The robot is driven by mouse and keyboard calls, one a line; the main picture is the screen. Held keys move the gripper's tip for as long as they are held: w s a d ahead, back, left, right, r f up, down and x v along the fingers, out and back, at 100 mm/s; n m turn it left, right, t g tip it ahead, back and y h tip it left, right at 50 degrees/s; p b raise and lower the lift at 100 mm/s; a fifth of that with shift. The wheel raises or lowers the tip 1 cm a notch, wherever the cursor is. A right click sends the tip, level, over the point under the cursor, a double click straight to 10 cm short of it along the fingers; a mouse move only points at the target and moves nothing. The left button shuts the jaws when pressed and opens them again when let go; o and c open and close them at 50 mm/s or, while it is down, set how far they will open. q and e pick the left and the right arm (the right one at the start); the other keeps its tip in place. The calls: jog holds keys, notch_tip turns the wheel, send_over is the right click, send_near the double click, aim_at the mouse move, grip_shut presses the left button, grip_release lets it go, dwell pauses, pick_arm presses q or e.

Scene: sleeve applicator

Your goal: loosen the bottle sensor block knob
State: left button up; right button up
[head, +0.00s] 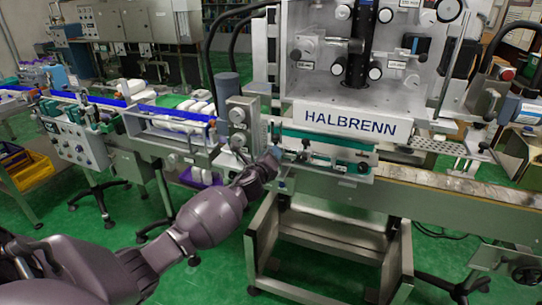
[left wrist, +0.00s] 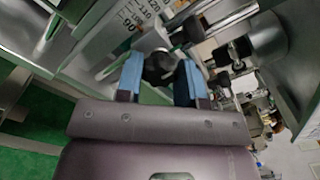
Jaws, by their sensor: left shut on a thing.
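My left gripper (head: 277,156) reaches in from the left to the front of the machine, below the left end of the HALBRENN panel. In the left wrist view its two blue-padded fingers (left wrist: 161,78) stand on either side of a round black knob (left wrist: 158,67) and are shut on it. The knob sits next to a metal plate with a printed scale (left wrist: 130,20). In the head view the gripper hides this knob. My right gripper is in neither view.
The HALBRENN panel (head: 351,121) and a green-edged rail (head: 325,139) are just right of the gripper. A grey column with dials (head: 238,125) stands close on its left. A conveyor with white bottles (head: 175,122) runs further left. Green floor is open below.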

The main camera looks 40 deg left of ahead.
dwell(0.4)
pick_arm(q)
jog(key=o, duration=0.9)
jog(key=p+v, duration=0.1)
jog(key=v, duration=1)
jog(key=shift+w, duration=0.1)
